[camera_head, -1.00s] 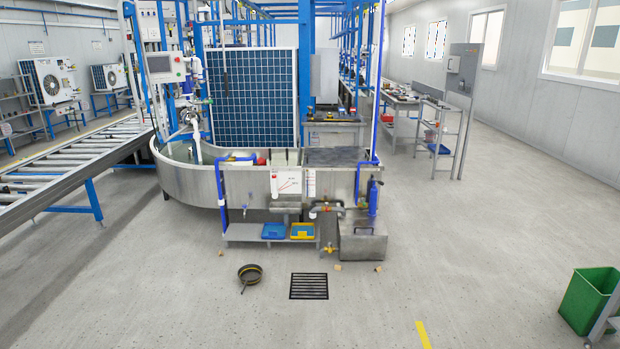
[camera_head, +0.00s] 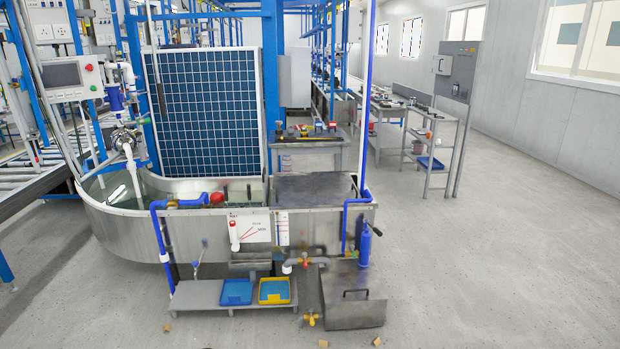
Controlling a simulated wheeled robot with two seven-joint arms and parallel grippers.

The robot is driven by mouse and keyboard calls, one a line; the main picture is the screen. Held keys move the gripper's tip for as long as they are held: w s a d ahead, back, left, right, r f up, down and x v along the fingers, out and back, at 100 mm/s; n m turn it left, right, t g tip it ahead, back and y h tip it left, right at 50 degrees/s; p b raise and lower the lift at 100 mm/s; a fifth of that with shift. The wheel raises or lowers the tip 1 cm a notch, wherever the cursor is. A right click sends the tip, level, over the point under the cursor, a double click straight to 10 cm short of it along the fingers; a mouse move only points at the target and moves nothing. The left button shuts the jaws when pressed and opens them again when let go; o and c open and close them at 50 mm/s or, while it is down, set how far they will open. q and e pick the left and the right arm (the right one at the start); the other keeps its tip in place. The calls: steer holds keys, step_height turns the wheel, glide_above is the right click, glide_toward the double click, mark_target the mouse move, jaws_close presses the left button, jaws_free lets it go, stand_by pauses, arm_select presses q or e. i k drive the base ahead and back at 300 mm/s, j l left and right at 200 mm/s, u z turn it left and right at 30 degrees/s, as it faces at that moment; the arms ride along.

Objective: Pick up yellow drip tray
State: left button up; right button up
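The yellow drip tray (camera_head: 274,299) is a shallow rectangular tray with a blue-looking inside. It sits on a low grey shelf (camera_head: 200,297) at the front of the steel tank. A blue tray (camera_head: 237,292) lies just left of it on the same shelf. Neither of my grippers shows in the head view.
The steel tank (camera_head: 120,232) stands behind the shelf. Right of the shelf are valve piping (camera_head: 303,262), a grey metal box (camera_head: 352,308) with a handle and a blue cylinder (camera_head: 365,245). Small tan blocks lie on the floor in front. Open floor lies to the right.

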mark_target(273, 289)
steer(key=i+l, duration=0.15)
steer(key=i, duration=0.35)
steer(key=i+l+u, duration=0.1)
steer(key=i, duration=0.4)
steer(key=i+l+u, duration=0.2)
steer(key=u, duration=0.25)
steer(key=i+l+u, duration=0.55)
steer(key=l+u, duration=0.2)
steer(key=u, duration=0.15)
steer(key=i+l+u, duration=0.2)
steer(key=l+u, duration=0.2)
steer(key=i+l+u, duration=0.1)
steer(key=l+u, duration=0.7)
steer(key=l, duration=0.2)
steer(key=i, duration=0.05)
